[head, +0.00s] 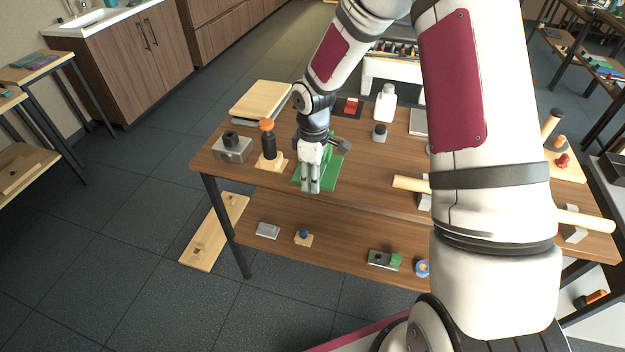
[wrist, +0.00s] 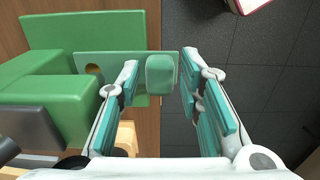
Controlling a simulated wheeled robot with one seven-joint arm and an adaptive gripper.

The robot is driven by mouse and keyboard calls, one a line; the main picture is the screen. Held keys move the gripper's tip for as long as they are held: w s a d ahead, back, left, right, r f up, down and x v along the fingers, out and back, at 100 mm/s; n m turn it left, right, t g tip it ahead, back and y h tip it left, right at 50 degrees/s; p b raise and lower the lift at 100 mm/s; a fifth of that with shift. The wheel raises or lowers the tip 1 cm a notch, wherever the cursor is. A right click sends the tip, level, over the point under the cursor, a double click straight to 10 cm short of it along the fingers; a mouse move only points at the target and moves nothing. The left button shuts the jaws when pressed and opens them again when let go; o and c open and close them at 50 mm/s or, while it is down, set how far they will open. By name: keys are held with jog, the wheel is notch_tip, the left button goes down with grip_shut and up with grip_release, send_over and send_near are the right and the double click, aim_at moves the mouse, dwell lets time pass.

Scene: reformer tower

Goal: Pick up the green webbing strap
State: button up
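A green piece (wrist: 161,75) with rounded corners, which may be the webbing strap, shows between my fingertips in the wrist view. It stands at the end of a flat green plate (wrist: 140,60) with a hole, near the table's edge. My gripper (wrist: 158,72) is open, with a teal-padded finger on each side of the piece and gaps between. I cannot tell whether the fingers are level with it. In the head view my gripper (head: 311,189) points down at the table's front edge, partly hiding the green base (head: 328,175).
Larger green blocks (wrist: 40,80) and a dark grey part (wrist: 25,128) lie left of my gripper in the wrist view. A black bottle with an orange top (head: 268,143) and a grey block (head: 232,149) stand left on the table (head: 375,185). Floor lies beyond the front edge.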

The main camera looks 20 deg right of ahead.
jog(key=shift+f, duration=0.55)
grip_shut()
